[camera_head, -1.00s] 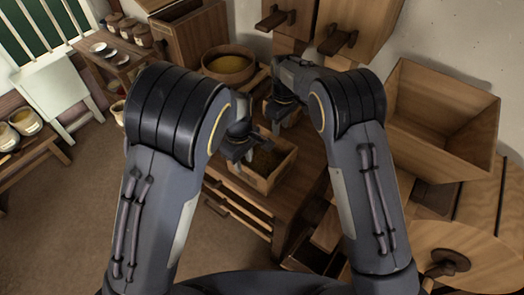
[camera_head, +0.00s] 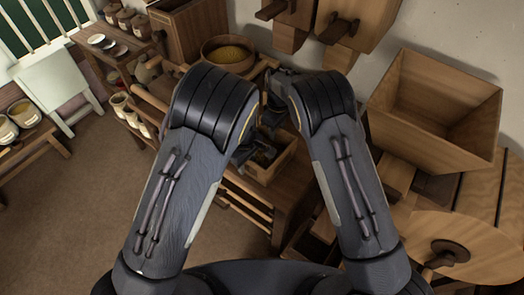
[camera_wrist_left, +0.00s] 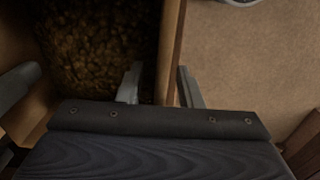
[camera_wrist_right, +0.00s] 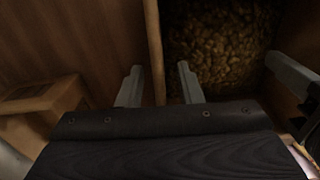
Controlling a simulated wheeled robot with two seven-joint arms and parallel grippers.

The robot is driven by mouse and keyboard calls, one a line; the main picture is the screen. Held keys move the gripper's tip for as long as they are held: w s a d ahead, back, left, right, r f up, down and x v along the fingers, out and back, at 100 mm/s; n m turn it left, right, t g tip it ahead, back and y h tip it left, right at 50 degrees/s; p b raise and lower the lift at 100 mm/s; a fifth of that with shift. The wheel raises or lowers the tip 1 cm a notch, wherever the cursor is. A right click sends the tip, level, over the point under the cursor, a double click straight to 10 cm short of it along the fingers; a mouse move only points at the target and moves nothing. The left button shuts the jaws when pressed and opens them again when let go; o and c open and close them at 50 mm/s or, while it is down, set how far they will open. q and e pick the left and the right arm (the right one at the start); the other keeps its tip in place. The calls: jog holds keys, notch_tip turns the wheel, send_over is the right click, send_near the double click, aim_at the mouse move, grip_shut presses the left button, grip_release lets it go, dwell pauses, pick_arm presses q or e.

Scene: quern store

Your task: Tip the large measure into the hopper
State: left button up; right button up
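The large measure, a wooden box (camera_head: 257,173) holding brown grain (camera_head: 265,157), stands on the wooden bench in the head view, partly hidden by my arms. My left gripper (camera_wrist_left: 160,87) is open, its fingers on either side of one box wall (camera_wrist_left: 172,45). My right gripper (camera_wrist_right: 158,85) is open too, its fingers on either side of another wall (camera_wrist_right: 153,40). I cannot tell whether any finger touches the wood. In the head view my left gripper (camera_head: 243,152) is at the box's left side; the right is mostly hidden. The hopper (camera_head: 432,120) is the big, open wooden box at right.
A round bowl of grain (camera_head: 228,54) stands behind the measure. The wooden mill casing (camera_head: 465,225) with a round knob is at right below the hopper. Wooden chutes (camera_head: 345,45) hang on the wall above.

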pick_arm(q)
jog(key=shift+f, duration=0.5)
pick_arm(e)
jog(key=shift+f, duration=0.5)
pick_arm(q)
grip_shut()
pick_arm(e)
grip_shut()
